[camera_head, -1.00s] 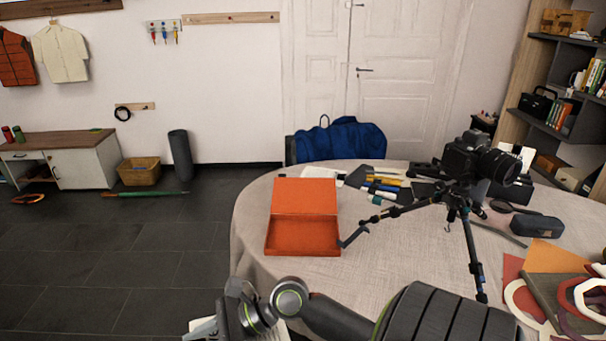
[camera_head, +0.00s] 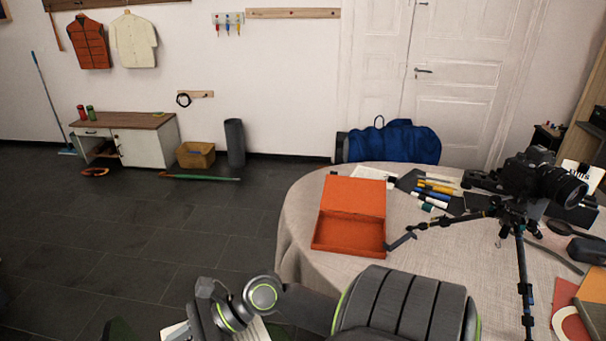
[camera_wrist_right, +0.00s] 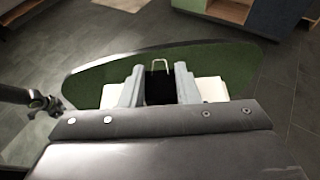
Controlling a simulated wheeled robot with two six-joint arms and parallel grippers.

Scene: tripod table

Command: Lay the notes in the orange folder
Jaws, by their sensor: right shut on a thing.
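The orange folder (camera_head: 355,197) lies open on the table, its lid leaning back and its shallow tray facing front and empty. My right gripper (camera_wrist_right: 159,85) is shut on the notes (camera_wrist_right: 208,91). White paper shows on both sides of its fingers, with a dark clip (camera_wrist_right: 160,67) with a metal loop between them. In the head view the notes (camera_head: 252,331) show at the bottom edge, partly hidden by my right wrist. They are in front of and left of the folder, off the table's near left edge. My left gripper is not in view.
A camera tripod (camera_head: 519,245) stands on the round table (camera_head: 300,215); one leg reaches close to the folder's right front corner. Markers (camera_head: 435,192) and dark items lie behind and right of the folder. A blue bag (camera_head: 393,142) is behind the table. The floor on the left is open.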

